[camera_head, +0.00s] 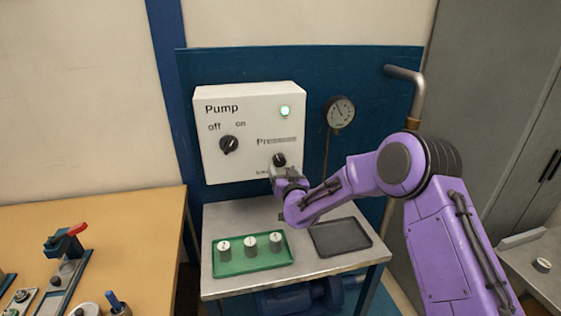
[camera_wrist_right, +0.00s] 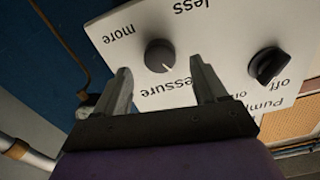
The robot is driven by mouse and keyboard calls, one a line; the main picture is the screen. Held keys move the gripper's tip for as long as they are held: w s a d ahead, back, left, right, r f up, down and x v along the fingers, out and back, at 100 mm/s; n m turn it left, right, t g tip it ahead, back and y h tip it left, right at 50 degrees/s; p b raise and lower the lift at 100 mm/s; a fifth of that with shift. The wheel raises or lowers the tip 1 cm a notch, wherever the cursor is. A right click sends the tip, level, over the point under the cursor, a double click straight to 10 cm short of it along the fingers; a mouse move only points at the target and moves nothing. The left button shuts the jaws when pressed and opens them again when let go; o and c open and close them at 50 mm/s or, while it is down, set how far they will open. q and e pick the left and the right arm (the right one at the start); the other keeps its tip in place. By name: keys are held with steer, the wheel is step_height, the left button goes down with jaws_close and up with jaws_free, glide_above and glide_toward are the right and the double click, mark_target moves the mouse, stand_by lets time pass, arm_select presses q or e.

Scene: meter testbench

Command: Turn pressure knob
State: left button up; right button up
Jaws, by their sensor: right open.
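My right gripper (camera_head: 282,174) is just below the pressure knob. In the right wrist view its open fingers (camera_wrist_right: 164,85) point toward the panel, one on each side of the knob's line, with nothing between them. The pump off/on knob (camera_head: 229,144) is at the left of the box. My left gripper is not in view.
A round gauge (camera_head: 340,112) with a pipe is right of the box. Below, a metal table (camera_head: 230,213) carries a green tray (camera_head: 254,270) with several white-topped pieces and an empty dark tray (camera_head: 340,237). A wooden bench (camera_head: 110,215) with tools is at left.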

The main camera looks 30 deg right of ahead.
mark_target(280, 163)
steer(key=p+x, duration=0.1)
steer(key=x, duration=0.3)
steer(key=shift+w+d, duration=0.1)
steer(key=shift+w, duration=0.25)
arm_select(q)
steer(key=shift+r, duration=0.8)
arm_select(e)
steer(key=c, duration=1.1)
steer(key=shift+o, duration=0.2)
steer(key=shift+f+m+b, duration=0.25)
steer(key=shift+m+b, duration=0.25)
steer(key=shift+b, duration=0.3)
steer(key=shift+r, duration=0.2)
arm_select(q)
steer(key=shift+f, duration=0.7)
arm_select(e)
steer(key=o, duration=1.1)
steer(key=shift+c, duration=0.2)
